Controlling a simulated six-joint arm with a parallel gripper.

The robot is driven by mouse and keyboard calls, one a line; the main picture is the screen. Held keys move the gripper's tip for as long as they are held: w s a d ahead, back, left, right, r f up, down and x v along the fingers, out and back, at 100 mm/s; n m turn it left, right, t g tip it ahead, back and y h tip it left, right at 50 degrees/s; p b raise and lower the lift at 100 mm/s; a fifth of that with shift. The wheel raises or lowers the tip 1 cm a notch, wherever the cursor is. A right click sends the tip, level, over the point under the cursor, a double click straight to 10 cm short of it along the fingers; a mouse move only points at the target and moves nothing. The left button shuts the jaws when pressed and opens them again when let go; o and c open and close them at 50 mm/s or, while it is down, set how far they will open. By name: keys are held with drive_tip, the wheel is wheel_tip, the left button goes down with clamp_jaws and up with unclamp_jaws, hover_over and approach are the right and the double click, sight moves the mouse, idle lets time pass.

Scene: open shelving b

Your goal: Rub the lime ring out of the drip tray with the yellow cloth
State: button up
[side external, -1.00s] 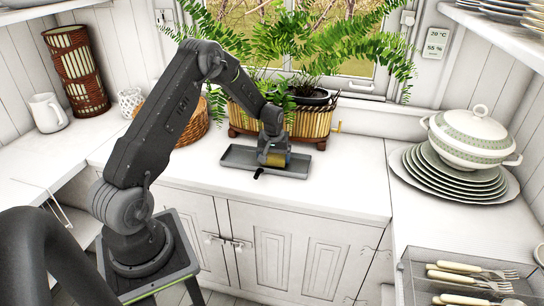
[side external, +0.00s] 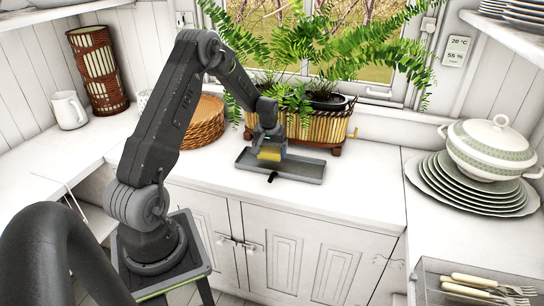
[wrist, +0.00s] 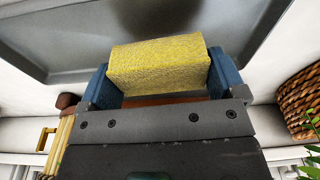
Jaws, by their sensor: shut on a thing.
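The grey drip tray (side external: 304,169) lies on the white counter in front of the planter. It also shows along the top of the wrist view (wrist: 60,45). My gripper (side external: 270,146) is over the left half of the tray and is shut on the yellow cloth (side external: 269,154), a folded, thick block. In the wrist view the cloth (wrist: 160,65) sits between the two blue fingers. I cannot tell whether the cloth touches the tray floor. No lime ring can be made out; cloth and gripper cover part of the tray.
A bamboo planter with ferns (side external: 327,128) stands close behind the tray. A wicker basket (side external: 203,122) is to the left. Plates with a lidded tureen (side external: 490,148) stand at the right. A small black piece (side external: 272,177) sticks out at the tray's front. Counter right of the tray is clear.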

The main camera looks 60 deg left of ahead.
drive_tip(key=shift+r, duration=2.55)
